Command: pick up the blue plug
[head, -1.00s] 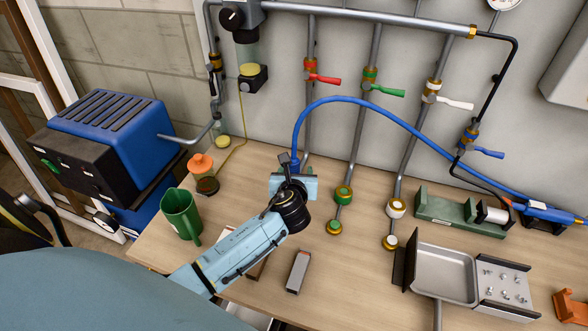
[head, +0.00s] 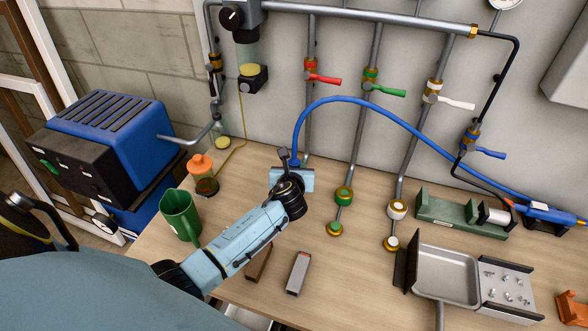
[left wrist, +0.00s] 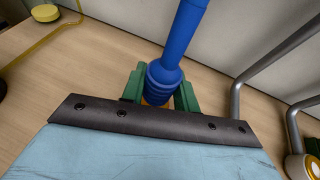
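The blue plug (head: 293,161) is at the left end of the blue hose, near the back of the bench. My left gripper (head: 292,172) is around it; its fingertips are mostly hidden behind the wrist in the head view. In the left wrist view the blue plug (left wrist: 162,78) stands between the green fingers of the left gripper (left wrist: 160,92), which press against both its sides. A bit of brass shows below the plug; its lower end is hidden by the gripper's dark edge. My right gripper is not in view.
Pipes with red (head: 326,80), green (head: 388,90) and white (head: 455,102) valve levers rise behind the bench. A green mug (head: 180,214) and an orange-topped jar (head: 203,176) stand left. A grey block (head: 298,273) and metal tray (head: 445,275) lie at the front.

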